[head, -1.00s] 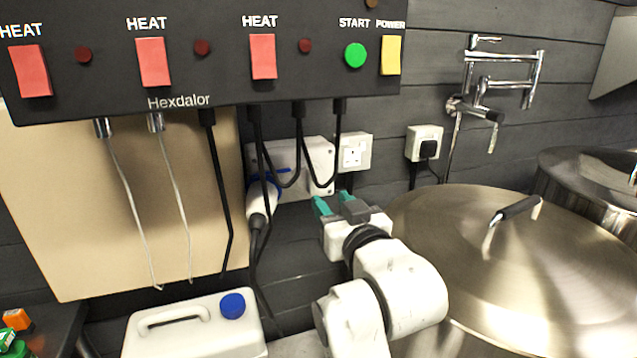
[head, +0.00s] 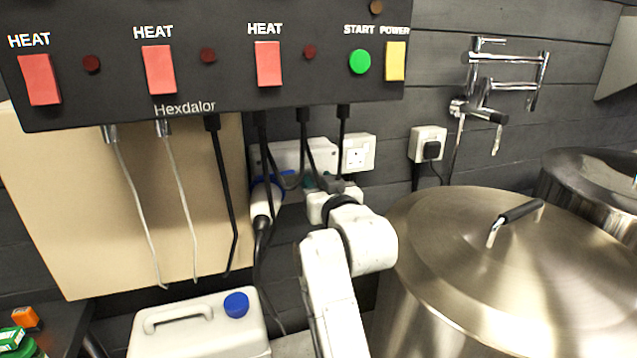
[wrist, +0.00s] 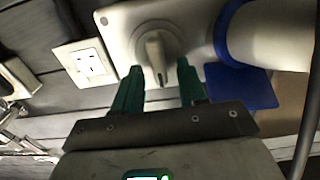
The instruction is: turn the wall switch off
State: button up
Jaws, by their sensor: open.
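The wall switch is a white box (head: 290,152) on the dark plank wall, partly hidden by black cables and my gripper in the head view. In the wrist view the switch box (wrist: 118,18) carries a grey-white rotary knob (wrist: 153,45) with a raised grip bar. My gripper (wrist: 158,74) is open, with its green fingertips on either side of the knob's lower end. I cannot tell whether they touch it. In the head view my gripper (head: 322,182) is in front of the lower part of the box, and its fingers are mostly hidden.
A white plug with a blue collar (head: 262,202) hangs close at the left of the switch. A white socket (head: 358,153) is at its right. The black control panel (head: 215,75) overhangs with dangling cables. A large steel kettle (head: 450,235) stands at right, a white canister (head: 195,325) below left.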

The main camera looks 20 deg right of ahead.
grip_shut()
jog(key=shift+n, duration=0.3)
dwell(0.3)
jog(key=n, duration=0.1)
jog(key=n+p, duration=0.1)
jog(key=n, duration=0.1)
jog(key=shift+a+n+p, duration=0.25)
jog(key=shift+n+p, duration=0.05)
jog(key=shift+n, duration=0.1)
jog(key=shift+a+f+n+p, duration=0.2)
jog(key=shift+n+p, duration=0.75)
jog(key=shift+n, duration=1.3)
jog(key=shift+a+f+n+p, duration=0.2)
jog(key=shift+n+p, duration=0.75)
jog(key=shift+n, duration=1.25)
jog(key=shift+a+f+n+p, duration=0.1)
jog(key=shift+f+n+p, duration=0.2)
jog(key=shift+n+p, duration=1.3)
jog(key=shift+n+b, duration=0.65)
jog(key=shift+n, duration=0.2)
